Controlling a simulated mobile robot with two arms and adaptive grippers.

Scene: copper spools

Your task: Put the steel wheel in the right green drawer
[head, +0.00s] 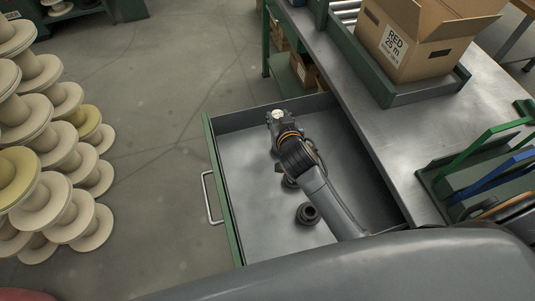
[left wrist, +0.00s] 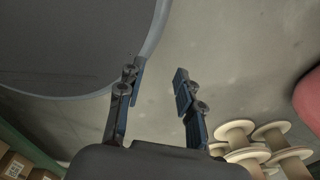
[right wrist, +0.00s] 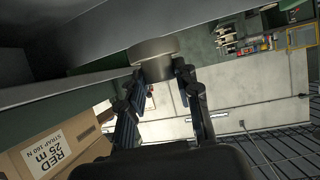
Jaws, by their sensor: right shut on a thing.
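The steel wheel (right wrist: 153,58) is a short grey cylinder between the fingertips of my right gripper (right wrist: 158,76) in the right wrist view. In the head view my right gripper (head: 277,121) is over the inside of the open green drawer (head: 209,147), near its far end. A small pale round face shows at its tip. I cannot tell how high the wheel is above the drawer floor. My left gripper (left wrist: 157,82) is open and empty in the left wrist view; the head view does not show it.
A dark round part (head: 308,214) lies in the drawer, with another (head: 290,182) partly hidden by my arm. A cardboard box (head: 418,35) stands in a green tray on the steel bench (head: 400,128). Stacked cream spools (head: 55,165) stand on the left. Floor between is clear.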

